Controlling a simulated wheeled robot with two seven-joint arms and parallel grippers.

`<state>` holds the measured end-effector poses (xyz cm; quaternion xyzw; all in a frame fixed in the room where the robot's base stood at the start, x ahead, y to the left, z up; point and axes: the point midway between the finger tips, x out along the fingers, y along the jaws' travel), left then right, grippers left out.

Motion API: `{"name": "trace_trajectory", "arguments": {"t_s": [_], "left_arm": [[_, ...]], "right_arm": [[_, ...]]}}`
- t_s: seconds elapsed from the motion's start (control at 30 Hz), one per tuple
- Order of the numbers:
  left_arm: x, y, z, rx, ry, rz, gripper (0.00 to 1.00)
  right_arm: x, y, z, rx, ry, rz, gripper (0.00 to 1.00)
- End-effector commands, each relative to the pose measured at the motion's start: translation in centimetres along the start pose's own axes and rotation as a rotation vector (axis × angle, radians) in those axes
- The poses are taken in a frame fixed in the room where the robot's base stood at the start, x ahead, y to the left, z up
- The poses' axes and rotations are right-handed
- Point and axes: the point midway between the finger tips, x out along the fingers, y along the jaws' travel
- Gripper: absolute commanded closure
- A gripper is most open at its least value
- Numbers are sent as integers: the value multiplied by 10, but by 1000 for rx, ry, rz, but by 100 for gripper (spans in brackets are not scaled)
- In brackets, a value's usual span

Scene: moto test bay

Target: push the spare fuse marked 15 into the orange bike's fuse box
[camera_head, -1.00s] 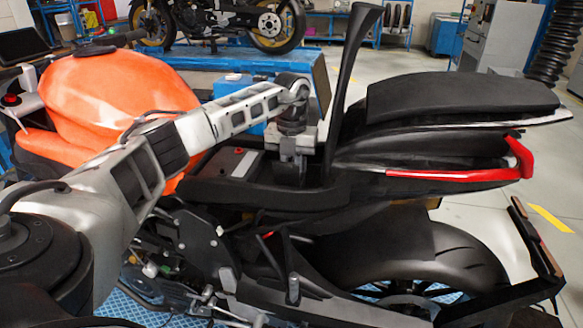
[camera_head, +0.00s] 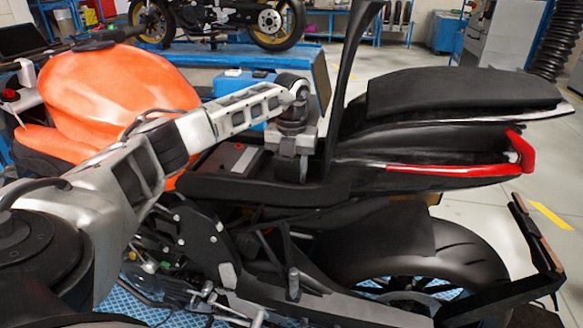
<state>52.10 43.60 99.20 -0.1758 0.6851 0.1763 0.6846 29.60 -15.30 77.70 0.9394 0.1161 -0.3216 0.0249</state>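The orange bike shows its orange tank (camera_head: 115,95) on the left and its black seat and tail (camera_head: 455,95) on the right. My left arm reaches in from the left, and my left gripper (camera_head: 290,170) points down into the open bay under the raised black flap (camera_head: 355,75). Its fingertips are low in the bay, too dark and small to show whether they are open or hold anything. The spare fuse marked 15 and the fuse box cannot be made out; the gripper and bay edge hide that spot. My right gripper is out of view.
A grey box with a red dot (camera_head: 232,158), like a battery, sits in the bay left of the gripper. The bay's black side rail (camera_head: 250,192) runs in front. The upright flap stands close on the gripper's right. Another motorcycle (camera_head: 225,18) is behind.

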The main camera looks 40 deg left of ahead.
Motion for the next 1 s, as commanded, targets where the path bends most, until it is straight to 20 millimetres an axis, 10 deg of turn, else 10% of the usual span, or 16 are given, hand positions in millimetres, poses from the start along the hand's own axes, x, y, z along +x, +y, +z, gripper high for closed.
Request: {"name": "trace_trajectory", "arguments": {"t_s": [0.27, 1.0], "left_arm": [[-2, 0, 0, 0, -1, -1, 58], [-152, -1, 0, 1, -1, -1, 58]], "right_arm": [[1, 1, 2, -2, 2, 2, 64], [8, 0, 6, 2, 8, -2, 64]]}}
